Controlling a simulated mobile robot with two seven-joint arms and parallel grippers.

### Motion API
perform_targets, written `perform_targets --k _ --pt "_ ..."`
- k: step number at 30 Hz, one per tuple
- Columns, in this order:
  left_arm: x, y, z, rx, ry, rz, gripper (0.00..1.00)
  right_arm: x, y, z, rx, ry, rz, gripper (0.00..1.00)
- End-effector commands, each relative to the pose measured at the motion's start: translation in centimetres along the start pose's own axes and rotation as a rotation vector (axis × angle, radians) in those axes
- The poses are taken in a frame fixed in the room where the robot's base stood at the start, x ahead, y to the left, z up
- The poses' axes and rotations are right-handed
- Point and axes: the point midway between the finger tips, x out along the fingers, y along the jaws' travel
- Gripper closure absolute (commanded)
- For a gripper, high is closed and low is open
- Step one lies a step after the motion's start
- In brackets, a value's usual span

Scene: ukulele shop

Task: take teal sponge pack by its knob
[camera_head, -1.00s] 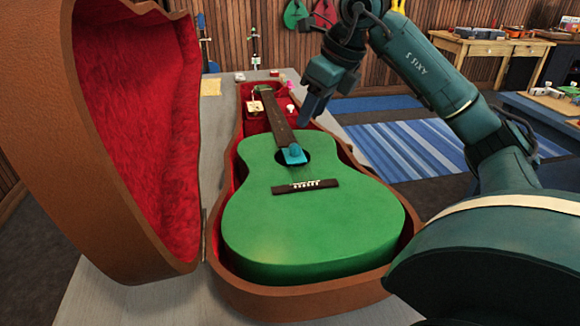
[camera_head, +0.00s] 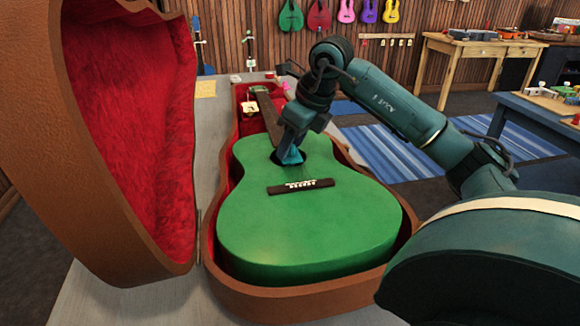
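The teal sponge pack (camera_head: 290,156) sits at the sound hole of the green guitar (camera_head: 310,225), by the end of its dark fretboard. The guitar lies in an open brown case (camera_head: 290,302) with red lining. My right gripper (camera_head: 287,143) points down right at the pack and covers its upper part, including where a knob would show. The fingers and the pack overlap, and I cannot tell whether they are closed on it. My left gripper is out of view.
The raised case lid (camera_head: 115,235) stands on the left. Small items, one of them pink (camera_head: 285,84), lie at the case's far end. A blue striped rug (camera_head: 395,150) covers the floor on the right. A wooden table (camera_head: 480,55) stands behind, and a blue table (camera_head: 540,115) at right.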

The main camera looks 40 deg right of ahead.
Motion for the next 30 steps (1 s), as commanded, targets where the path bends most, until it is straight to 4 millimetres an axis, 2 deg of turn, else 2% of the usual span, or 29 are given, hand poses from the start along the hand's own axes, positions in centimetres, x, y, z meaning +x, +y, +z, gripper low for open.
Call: perform_targets --k 2,16,30 --pt "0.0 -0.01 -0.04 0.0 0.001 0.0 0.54 -0.03 0.0 0.0 0.0 0.0 0.0 0.62" --pt "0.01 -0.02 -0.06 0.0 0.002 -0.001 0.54 -0.06 0.0 -0.01 0.0 0.0 0.0 1.0" --pt "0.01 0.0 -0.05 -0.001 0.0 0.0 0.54 -0.25 -0.01 0.08 0.0 -0.001 -0.001 1.0"
